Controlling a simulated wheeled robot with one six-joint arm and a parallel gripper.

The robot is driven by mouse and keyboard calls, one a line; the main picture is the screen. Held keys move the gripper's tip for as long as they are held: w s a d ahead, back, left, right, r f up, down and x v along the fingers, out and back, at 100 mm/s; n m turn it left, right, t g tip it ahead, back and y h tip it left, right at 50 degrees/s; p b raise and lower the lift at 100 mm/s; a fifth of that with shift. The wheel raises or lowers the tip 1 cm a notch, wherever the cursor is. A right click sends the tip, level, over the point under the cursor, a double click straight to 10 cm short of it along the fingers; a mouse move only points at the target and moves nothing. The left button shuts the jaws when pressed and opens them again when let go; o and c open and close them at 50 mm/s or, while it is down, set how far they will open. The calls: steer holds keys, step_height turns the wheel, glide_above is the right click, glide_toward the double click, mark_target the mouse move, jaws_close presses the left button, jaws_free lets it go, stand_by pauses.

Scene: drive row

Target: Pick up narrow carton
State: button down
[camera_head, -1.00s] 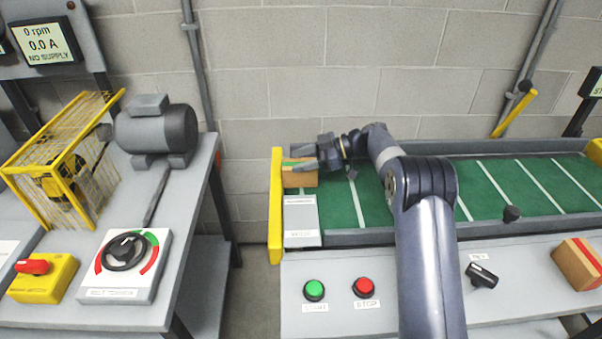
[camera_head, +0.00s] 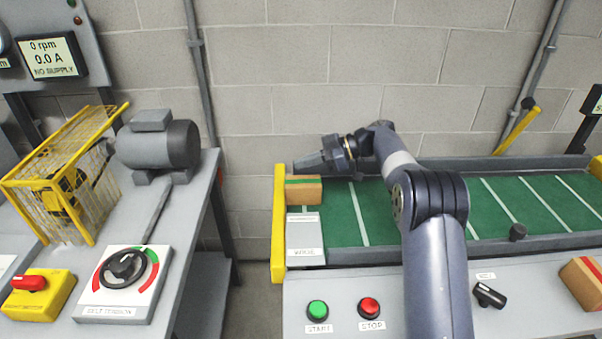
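A small brown carton with a green stripe (camera_head: 304,189) lies at the left end of the green conveyor belt, by the yellow end stop. A second brown carton with a red stripe (camera_head: 583,281) sits on the grey front ledge at the right edge, partly cut off. I cannot tell for sure which one is the narrow carton. My gripper (camera_head: 306,162) is just above and behind the green-striped carton, pointing left and apart from it. Its fingers are seen from the side, overlapping, so their gap is hidden. Nothing shows held in it.
The conveyor belt (camera_head: 480,200) carries white cross lines. A yellow end stop (camera_head: 279,225) and a grey labelled plate (camera_head: 306,240) stand at its left end. Green (camera_head: 318,309) and red (camera_head: 369,307) buttons and a black switch (camera_head: 489,295) are on the front ledge. A left bench holds a motor (camera_head: 157,146).

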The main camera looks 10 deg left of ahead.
steer(key=w+d, duration=0.4)
steer(key=d, duration=1.3)
steer(key=shift+w, duration=0.2)
steer(key=shift+a, duration=0.1)
steer(key=shift+c, duration=2.2)
jaws_free()
